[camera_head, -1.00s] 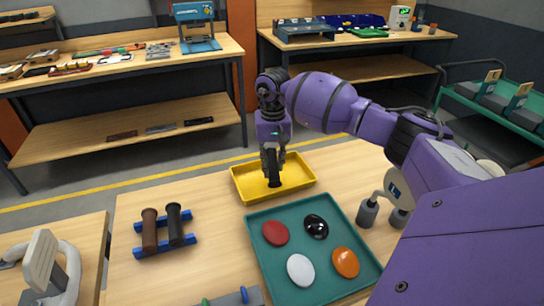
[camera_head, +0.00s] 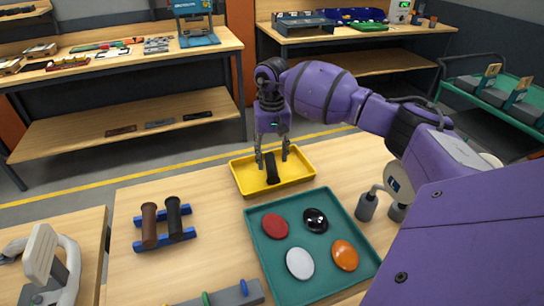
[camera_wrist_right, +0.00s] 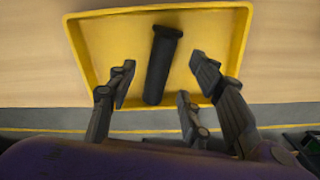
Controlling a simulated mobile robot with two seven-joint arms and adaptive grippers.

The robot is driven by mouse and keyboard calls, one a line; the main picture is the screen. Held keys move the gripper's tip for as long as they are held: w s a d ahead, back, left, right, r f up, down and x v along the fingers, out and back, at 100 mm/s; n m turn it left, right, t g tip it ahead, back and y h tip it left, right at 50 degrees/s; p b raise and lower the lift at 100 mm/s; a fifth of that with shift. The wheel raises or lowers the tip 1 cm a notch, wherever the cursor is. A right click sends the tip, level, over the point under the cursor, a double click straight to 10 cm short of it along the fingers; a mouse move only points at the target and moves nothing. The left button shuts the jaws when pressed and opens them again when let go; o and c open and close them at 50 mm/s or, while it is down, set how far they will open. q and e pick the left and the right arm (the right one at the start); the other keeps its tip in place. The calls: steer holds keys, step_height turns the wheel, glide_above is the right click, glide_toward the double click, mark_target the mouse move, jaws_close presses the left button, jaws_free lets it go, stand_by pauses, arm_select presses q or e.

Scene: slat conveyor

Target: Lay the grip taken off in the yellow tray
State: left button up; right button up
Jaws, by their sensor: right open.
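A black grip (camera_head: 271,168) lies in the yellow tray (camera_head: 305,178). In the right wrist view the grip (camera_wrist_right: 160,68) lies lengthwise on the floor of the tray (camera_wrist_right: 91,40), its flanged end toward the top. My right gripper (camera_head: 272,158) is open just above the grip. Its fingers (camera_wrist_right: 160,88) stand apart on both sides of the grip, with clear gaps. My left gripper is not in view.
A brown grip (camera_head: 149,226) and another black grip (camera_head: 174,219) lie on a blue rack at the left. A green tray (camera_head: 254,238) with several coloured oval pieces stands in front of the yellow tray. A grey block with coloured pegs (camera_head: 222,296) is at the front edge.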

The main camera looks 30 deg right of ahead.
step_height(320, 180, up, 11)
stand_by(0.3)
steer(key=shift+f, duration=0.1)
stand_by(0.6)
